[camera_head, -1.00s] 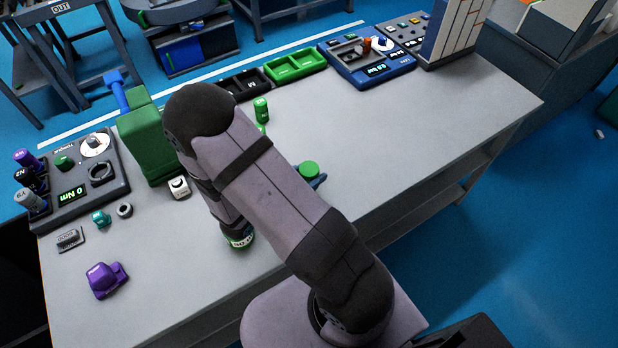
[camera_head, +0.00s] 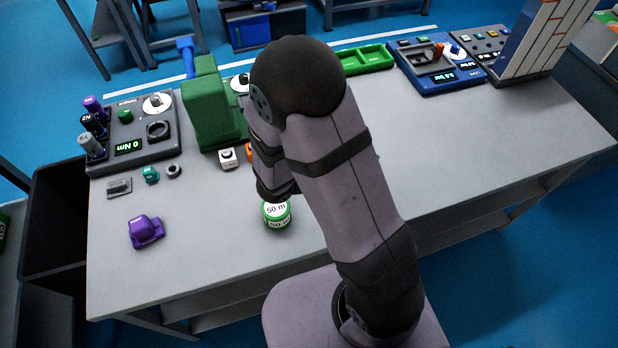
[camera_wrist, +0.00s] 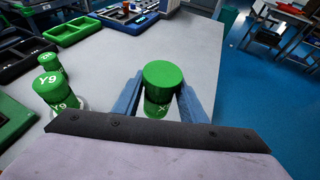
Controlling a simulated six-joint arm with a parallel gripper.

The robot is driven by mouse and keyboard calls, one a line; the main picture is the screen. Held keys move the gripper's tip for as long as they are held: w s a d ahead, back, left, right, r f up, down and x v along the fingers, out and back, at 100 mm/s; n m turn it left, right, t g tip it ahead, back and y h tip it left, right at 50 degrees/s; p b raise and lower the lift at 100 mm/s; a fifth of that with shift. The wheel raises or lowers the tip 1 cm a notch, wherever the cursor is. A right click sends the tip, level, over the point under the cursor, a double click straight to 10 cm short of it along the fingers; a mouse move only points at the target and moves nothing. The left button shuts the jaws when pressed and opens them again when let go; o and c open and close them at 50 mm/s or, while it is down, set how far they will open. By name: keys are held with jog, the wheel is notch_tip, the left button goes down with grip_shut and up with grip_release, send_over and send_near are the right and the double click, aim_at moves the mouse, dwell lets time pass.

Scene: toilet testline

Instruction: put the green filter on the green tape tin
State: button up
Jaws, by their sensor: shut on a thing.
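The green filter (camera_wrist: 160,76) is a short green cylinder with partly hidden white lettering on its side. In the wrist view it sits between the two blue fingers of my gripper (camera_wrist: 161,98), which is shut on it. The green tape tin (camera_head: 276,214) is a round green tin with a pale top marked "50 m". My gripper and the filter are hidden behind my arm in the head view.
A purple object (camera_head: 145,231) lies left of the tin. A green block-shaped machine (camera_head: 212,112) stands behind. The bench front around the tin is mostly clear.

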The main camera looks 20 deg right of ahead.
jog(key=w+a+r+n+t+y+p, duration=0.2)
jog(key=a+r+n+t+p, duration=0.2)
jog(key=a, duration=0.9)
notch_tip(320, 180, up, 3)
jog(key=n+t+y+p, duration=0.3)
send_over(276, 206)
jog(key=shift+f, duration=0.2)
jog(key=shift+f, duration=0.15)
jog(key=shift+f+p, duration=0.45)
jog(key=shift+f, duration=2.5)
jog(key=shift+f+p, duration=0.3)
jog(key=shift+f, duration=1.6)
